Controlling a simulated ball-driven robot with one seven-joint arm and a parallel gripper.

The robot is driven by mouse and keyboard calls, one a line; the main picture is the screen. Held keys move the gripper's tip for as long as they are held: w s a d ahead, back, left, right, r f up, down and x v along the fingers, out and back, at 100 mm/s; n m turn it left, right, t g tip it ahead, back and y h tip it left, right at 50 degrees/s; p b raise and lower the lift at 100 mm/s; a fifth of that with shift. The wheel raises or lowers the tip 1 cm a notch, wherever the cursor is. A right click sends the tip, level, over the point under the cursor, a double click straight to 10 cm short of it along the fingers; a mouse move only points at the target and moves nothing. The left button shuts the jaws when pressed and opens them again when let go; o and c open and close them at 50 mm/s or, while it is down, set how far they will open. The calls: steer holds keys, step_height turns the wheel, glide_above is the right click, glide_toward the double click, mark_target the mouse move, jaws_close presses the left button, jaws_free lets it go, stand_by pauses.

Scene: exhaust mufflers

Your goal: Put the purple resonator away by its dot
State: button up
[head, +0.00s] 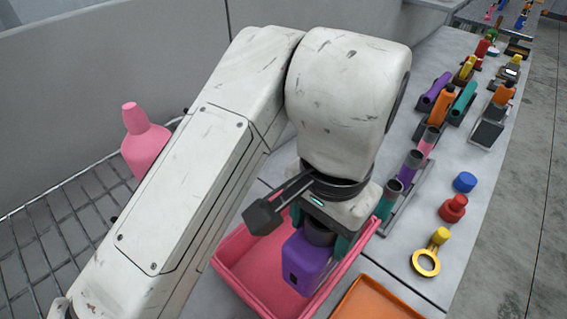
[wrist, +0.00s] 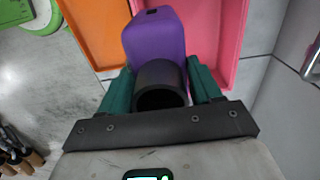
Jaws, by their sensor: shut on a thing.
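The purple resonator (head: 306,264) hangs from my gripper (head: 321,236) in the head view, above or inside the pink tray (head: 238,262); I cannot tell its height. In the wrist view my gripper (wrist: 160,88) has its two green fingers shut around the resonator's dark round neck. The purple body (wrist: 155,40) points away from the palm, with a small dark mark at its far end. The pink tray (wrist: 233,40) lies behind and right of it, and the orange tray (wrist: 100,30) behind and left. The orange tray also shows in the head view (head: 375,303). No coloured dot is clear to me.
Racks with purple, teal and orange parts (head: 436,97) stand along the counter. A blue cap (head: 465,182), a red cap (head: 453,208) and a yellow ring (head: 426,263) lie at the right. A pink bottle (head: 144,142) stands left, by a wire grid.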

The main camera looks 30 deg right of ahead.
steer(key=w+d+f, duration=0.4)
steer(key=f, duration=0.1)
steer(key=shift+w+d+f, duration=0.15)
steer(key=shift+w+d, duration=0.1)
steer(key=shift+w+d+f+p, duration=0.15)
steer(key=shift+w+d+f, duration=0.05)
steer(key=shift+f, duration=0.6)
steer(key=shift+w+d+f+p, duration=0.1)
steer(key=shift+w+d+f, duration=0.05)
steer(key=shift+f, duration=0.7)
steer(key=shift+w+d+f+p, duration=0.15)
steer(key=shift+w+d+f, duration=0.05)
steer(key=shift+f, duration=0.6)
steer(key=shift+f, duration=0.2)
steer(key=o, duration=1)
step_height(320, 180, up, 12)
steer(key=shift+r, duration=0.2)
